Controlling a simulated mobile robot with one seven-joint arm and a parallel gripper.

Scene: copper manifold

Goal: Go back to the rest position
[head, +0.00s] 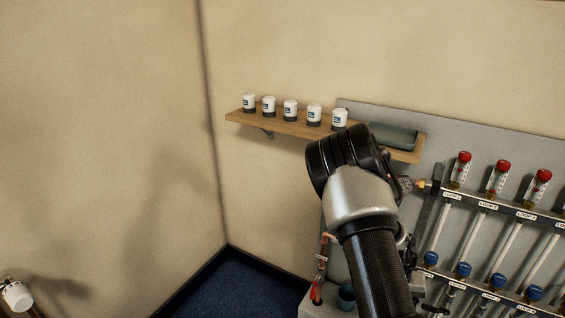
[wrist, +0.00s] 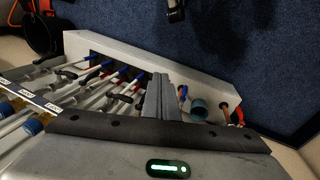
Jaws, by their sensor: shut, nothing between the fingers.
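My gripper (wrist: 160,90) shows in the wrist view with its two grey fingers together and nothing between them. It points down past the manifold toward a grey-white ledge (wrist: 205,68) and the dark blue floor. In the head view my arm stands in front of the left end of the manifold (head: 490,240), and the gripper is largely hidden behind it. The manifold has red-capped gauges on its upper bar and blue caps on its lower bar. In the wrist view its pipes and labels (wrist: 35,95) lie left of my fingers.
A wooden shelf (head: 285,124) carries several white canisters and a dark tray (head: 394,136), close behind my arm. A teal cup (wrist: 199,108) stands on the ledge near a red-handled valve (head: 317,291). The floor (head: 235,285) left of the ledge is clear.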

